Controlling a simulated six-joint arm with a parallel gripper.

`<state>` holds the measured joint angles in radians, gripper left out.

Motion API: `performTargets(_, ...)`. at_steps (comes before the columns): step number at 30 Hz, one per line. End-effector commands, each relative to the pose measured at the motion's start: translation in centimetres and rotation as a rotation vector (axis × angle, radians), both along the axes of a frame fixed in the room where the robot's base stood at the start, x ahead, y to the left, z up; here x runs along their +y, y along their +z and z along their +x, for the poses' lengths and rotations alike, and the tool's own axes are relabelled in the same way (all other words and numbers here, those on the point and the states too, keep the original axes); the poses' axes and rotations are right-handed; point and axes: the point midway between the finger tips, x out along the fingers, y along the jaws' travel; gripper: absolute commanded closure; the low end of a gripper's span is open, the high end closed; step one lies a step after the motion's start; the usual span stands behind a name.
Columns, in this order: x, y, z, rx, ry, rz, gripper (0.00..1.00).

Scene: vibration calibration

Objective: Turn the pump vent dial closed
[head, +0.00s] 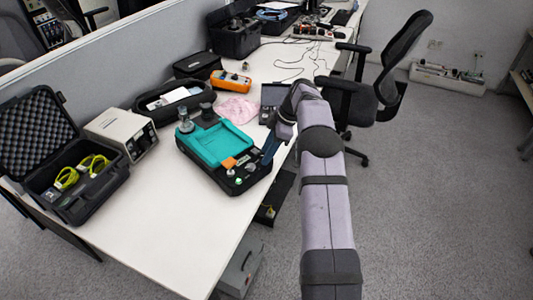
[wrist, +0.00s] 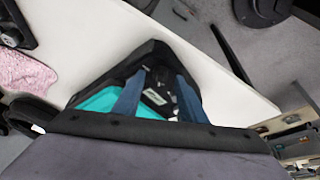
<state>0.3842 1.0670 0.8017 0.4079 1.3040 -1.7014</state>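The pump unit is a black case with a teal top (head: 215,143) near the table's right edge. Its front right corner holds an orange piece (head: 229,162), a pale knob and a small green knob (head: 239,181). I cannot tell which of these is the vent dial. My gripper (head: 268,156) reaches over the table edge to the right end of the case. In the wrist view, my gripper (wrist: 160,76) has two blue fingers spread apart, with the case's dark corner panel (wrist: 156,98) between and beyond them. Nothing is held. Contact with the case cannot be told.
An open foam-lined case (head: 75,190) with yellow cables and a beige instrument (head: 122,135) stand left. A black pouch (head: 175,103), an orange meter (head: 230,79) and a pink cloth (head: 237,109) lie behind. The front of the white table (head: 165,235) is clear. An office chair (head: 385,75) stands right.

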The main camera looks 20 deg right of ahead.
Motion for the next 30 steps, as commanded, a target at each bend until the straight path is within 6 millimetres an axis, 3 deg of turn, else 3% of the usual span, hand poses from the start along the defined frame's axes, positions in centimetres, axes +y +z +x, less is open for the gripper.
performTargets(13,-2.1,5.2,-0.7,-0.003,0.000,-0.001,0.62)
performTargets(30,-2.3,5.9,-0.9,-0.001,0.000,-0.001,0.62)
